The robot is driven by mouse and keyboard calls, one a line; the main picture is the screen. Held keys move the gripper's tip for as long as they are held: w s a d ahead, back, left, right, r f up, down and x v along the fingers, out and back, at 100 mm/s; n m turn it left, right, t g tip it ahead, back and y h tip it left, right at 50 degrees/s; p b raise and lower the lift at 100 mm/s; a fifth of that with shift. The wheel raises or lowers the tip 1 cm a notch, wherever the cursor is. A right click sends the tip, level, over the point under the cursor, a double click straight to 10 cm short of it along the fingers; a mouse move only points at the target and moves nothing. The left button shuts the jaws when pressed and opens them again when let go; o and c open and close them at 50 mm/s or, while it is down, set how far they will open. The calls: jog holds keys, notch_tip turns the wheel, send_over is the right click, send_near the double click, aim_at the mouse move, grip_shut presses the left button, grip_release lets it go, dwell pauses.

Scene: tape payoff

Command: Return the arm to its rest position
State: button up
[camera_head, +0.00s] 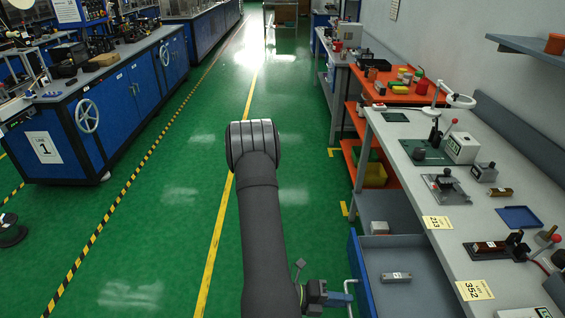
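My arm (268,240) rises from the bottom edge, left of the workbench, to a thick ribbed grey joint (252,147) over the green floor. What seems to be my gripper (338,299), a small dark body with blue parts, shows low beside the arm. It is close to the metal handle (351,284) of an open blue drawer (362,283). I cannot tell whether it touches the handle or whether its fingers are open or shut. Part of it is hidden by the arm and the picture edge.
The drawer, holding a small grey block (396,277), juts out below the right workbench (415,205). Several fixtures and a white ring lamp (459,100) stand on that bench. An orange shelf cart (355,120) is behind.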

jog(key=shift+x, duration=1.3)
jog(key=shift+a, duration=0.1)
jog(key=v, duration=1.4)
jog(key=x, duration=1.2)
jog(key=shift+d, duration=0.3)
dwell(2.4)
